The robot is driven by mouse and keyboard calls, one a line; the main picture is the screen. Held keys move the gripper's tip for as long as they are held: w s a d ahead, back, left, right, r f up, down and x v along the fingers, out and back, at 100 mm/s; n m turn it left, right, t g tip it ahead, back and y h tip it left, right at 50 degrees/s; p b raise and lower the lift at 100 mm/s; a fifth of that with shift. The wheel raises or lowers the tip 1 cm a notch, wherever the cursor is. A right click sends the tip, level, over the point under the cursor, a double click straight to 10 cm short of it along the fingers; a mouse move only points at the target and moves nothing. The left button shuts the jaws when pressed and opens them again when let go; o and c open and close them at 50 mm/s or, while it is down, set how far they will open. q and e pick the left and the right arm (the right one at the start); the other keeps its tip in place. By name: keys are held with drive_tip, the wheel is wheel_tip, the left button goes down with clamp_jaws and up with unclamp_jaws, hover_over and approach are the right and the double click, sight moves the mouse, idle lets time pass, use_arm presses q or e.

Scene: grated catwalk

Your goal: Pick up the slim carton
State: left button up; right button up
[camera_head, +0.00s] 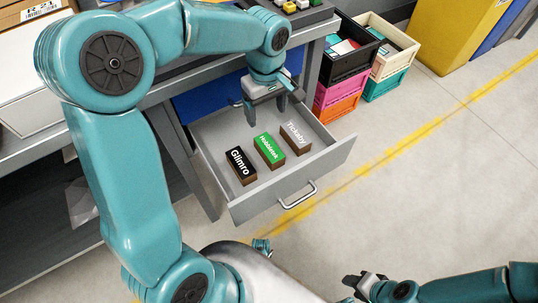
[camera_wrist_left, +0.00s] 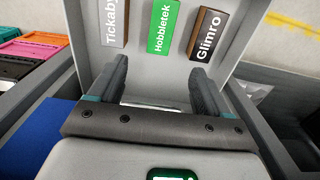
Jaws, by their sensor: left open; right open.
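Three small brown cartons with coloured label tops lie in an open grey drawer (camera_head: 245,207). They are black "Glimro" (camera_head: 241,166), green "Hobbletek" (camera_head: 269,151) and grey "Tickaby" (camera_head: 296,138). They lie side by side with gaps; I cannot tell for sure which is the slim carton. In the left wrist view, Tickaby (camera_wrist_left: 112,22), Hobbletek (camera_wrist_left: 162,25) and Glimro (camera_wrist_left: 207,35) show beyond the fingers. My left gripper (camera_head: 267,116) is open and empty over the back of the drawer, behind the cartons. My right gripper (camera_head: 361,284) is open and empty, low over the floor.
The drawer's front wall has a handle (camera_head: 298,196), and its side walls stand around the cartons. Stacked crates, black (camera_head: 346,72) and cream (camera_head: 388,70) on top, stand right of the workbench. A yellow cabinet (camera_head: 450,35) is further right. The floor (camera_head: 440,190) in front is clear.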

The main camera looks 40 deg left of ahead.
sight(266, 143)
use_arm(q)
wheel_tip(266, 143, down, 10)
drive_tip(key=b, duration=0.2)
drive_tip(key=shift+f+b, duration=0.2)
drive_tip(key=shift+b, duration=0.2)
wheel_tip(266, 143, down, 5)
drive_tip(key=shift+a+f+b, duration=0.1)
drive_tip(key=shift+b, duration=0.95)
drive_tip(key=c, duration=1.1)
